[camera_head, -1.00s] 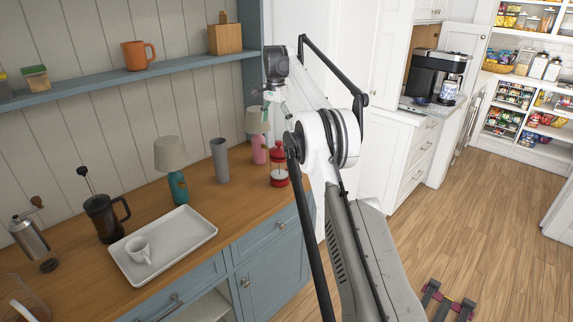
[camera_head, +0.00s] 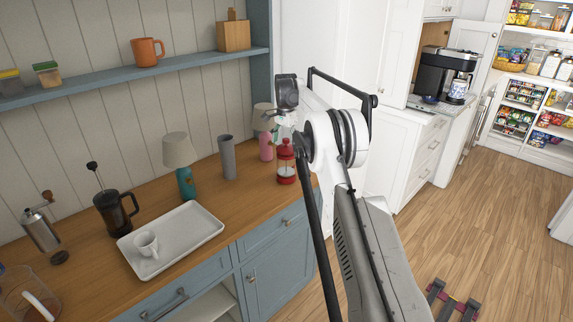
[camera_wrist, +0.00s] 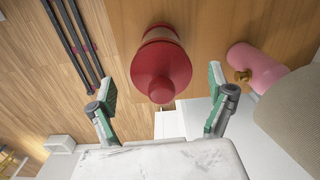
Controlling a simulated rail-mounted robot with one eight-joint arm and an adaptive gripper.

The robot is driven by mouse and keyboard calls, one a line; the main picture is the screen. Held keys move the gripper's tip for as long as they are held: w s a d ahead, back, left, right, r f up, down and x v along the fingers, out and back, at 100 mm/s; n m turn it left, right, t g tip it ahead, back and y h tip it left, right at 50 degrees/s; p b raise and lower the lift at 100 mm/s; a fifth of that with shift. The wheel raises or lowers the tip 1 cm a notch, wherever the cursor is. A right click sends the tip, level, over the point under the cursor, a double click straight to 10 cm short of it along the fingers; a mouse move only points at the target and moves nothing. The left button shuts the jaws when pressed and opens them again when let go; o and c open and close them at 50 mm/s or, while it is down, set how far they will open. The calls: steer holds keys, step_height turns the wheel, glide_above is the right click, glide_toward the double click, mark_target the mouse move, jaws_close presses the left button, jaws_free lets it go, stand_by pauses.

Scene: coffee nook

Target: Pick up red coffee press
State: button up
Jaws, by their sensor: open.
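The red coffee press (camera_head: 286,163) stands upright near the right end of the wooden counter, with a red lid, a clear body and a red base. In the wrist view the red press (camera_wrist: 160,68) is seen from above, its round lid and knob ahead of the fingers. My gripper (camera_wrist: 161,102) is open, with green-padded fingers on either side of the press's lower edge in the picture. Nothing is held. In the head view my gripper (camera_head: 279,118) is small, above and beside the press and partly hidden by my arm.
A pink lamp (camera_head: 266,146) stands close left of the press; its base also shows in the wrist view (camera_wrist: 252,66). A grey vase (camera_head: 227,158), a teal lamp (camera_head: 187,182), a white tray (camera_head: 172,238) and a black press (camera_head: 115,213) stand further left. A shelf (camera_head: 110,78) runs above.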

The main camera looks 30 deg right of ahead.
mark_target(290, 162)
steer(key=shift+w+d+f+p, duration=0.1)
steer(key=shift+f+p, duration=0.2)
steer(key=shift+f, duration=1.75)
steer(key=shift+c, duration=0.2)
steer(key=c, duration=1.9)
